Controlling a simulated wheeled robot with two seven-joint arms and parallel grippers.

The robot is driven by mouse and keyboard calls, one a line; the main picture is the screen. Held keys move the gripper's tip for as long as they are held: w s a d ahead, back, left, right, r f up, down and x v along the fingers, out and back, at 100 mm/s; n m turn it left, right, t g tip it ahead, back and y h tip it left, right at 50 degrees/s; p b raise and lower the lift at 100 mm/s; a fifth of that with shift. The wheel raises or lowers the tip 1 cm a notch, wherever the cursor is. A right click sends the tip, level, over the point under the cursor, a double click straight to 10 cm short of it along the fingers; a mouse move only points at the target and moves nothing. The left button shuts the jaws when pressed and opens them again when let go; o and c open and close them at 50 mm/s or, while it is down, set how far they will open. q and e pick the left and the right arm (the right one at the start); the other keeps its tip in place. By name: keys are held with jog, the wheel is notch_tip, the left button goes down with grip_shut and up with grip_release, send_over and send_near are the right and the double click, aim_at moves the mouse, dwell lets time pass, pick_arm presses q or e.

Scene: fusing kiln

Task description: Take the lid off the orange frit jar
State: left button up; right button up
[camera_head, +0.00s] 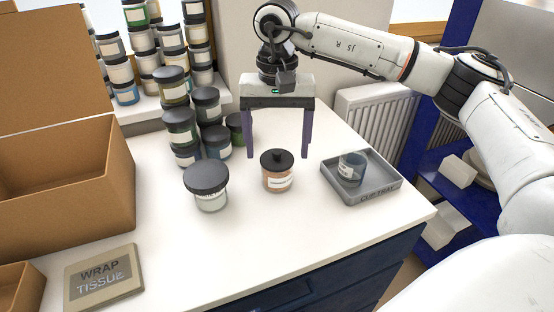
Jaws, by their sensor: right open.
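The orange frit jar (277,183) stands upright on the white worktop, right of the centre. The fingers appear above and behind the jar, one to each side of the lid in the picture, and I see no contact. My left gripper is out of view.
A larger dark-lidded clear jar (210,196) stands close to the left. Stacked jars (181,127) stand behind left. A cardboard box (65,180) and wrap tissue pack (103,276) are left. The front worktop is clear.

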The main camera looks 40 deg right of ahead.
jog(key=shift+f, duration=0.55)
jog(key=c, duration=1.1)
